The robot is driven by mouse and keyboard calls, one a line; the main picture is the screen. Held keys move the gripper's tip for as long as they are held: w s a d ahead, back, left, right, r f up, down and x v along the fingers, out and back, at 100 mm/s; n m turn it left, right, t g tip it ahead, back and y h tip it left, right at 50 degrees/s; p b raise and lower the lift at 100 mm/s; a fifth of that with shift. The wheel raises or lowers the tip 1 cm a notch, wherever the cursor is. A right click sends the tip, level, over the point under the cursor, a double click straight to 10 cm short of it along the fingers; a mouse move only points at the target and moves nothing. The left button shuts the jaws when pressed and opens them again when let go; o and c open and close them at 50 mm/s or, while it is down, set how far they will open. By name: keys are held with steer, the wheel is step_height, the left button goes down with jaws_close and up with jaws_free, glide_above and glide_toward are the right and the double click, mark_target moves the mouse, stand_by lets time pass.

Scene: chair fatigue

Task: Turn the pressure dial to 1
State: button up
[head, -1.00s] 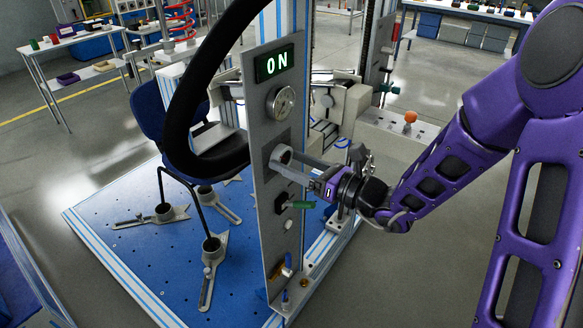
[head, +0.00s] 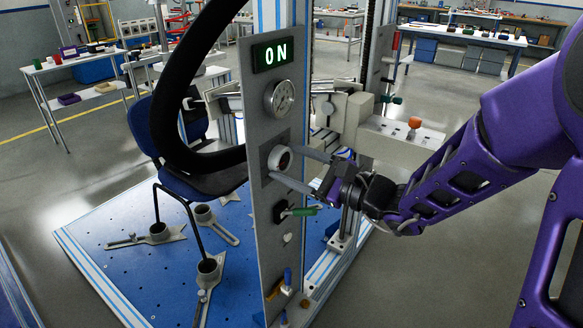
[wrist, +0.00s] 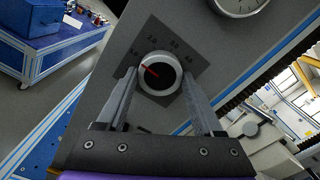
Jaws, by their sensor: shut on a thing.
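The pressure dial (head: 280,158) is a round white-rimmed knob on a dark square plate on the upright grey panel (head: 259,112). The pointer points up and left, towards the leftmost of several small printed numbers, which are hard to read. My gripper (head: 281,167) reaches in from the right with its fingers on opposite sides of the dial. In the wrist view my gripper (wrist: 163,82) is shut on the dial, one finger left and one right of it.
A lit ON display (head: 273,54) and a round gauge (head: 280,98) sit above the dial. A green-handled switch (head: 300,211) lies close below my gripper. A black curved bar (head: 187,75) and a blue chair (head: 160,128) stand left of the panel. Open floor lies at right.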

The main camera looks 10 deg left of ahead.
stand_by(0.3)
steer(key=o, duration=1.4)
steer(key=p+v, duration=0.1)
steer(key=v, duration=1.6)
steer(key=shift+d, duration=0.2)
